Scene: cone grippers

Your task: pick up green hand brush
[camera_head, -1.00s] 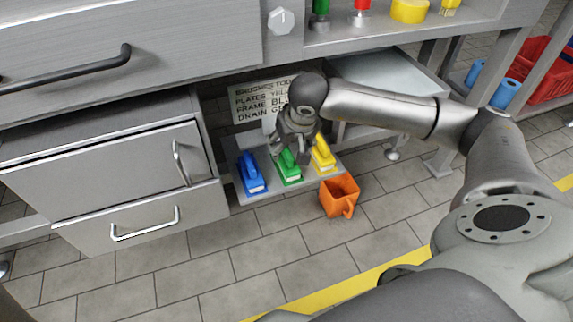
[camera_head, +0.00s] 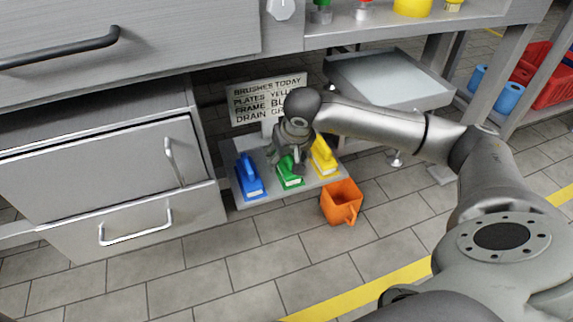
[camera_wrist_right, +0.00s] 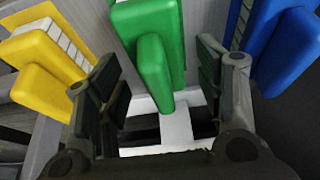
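The green hand brush (camera_head: 288,172) lies on a low grey shelf (camera_head: 238,198), between the blue brush (camera_head: 249,178) and the yellow brush (camera_head: 323,158). My right gripper (camera_head: 292,163) is over the green brush and hides part of it. In the right wrist view my right gripper (camera_wrist_right: 160,95) is open, with one finger on each side of the green brush's handle (camera_wrist_right: 155,72). Gaps show between the handle and both fingers. The yellow brush (camera_wrist_right: 45,75) and the blue brush (camera_wrist_right: 285,45) lie outside the fingers. My left gripper is not in view.
A sign (camera_head: 265,98) about brushes stands behind the shelf. Steel drawers (camera_head: 120,185) are close on the left, and a steel counter (camera_head: 400,38) is above.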

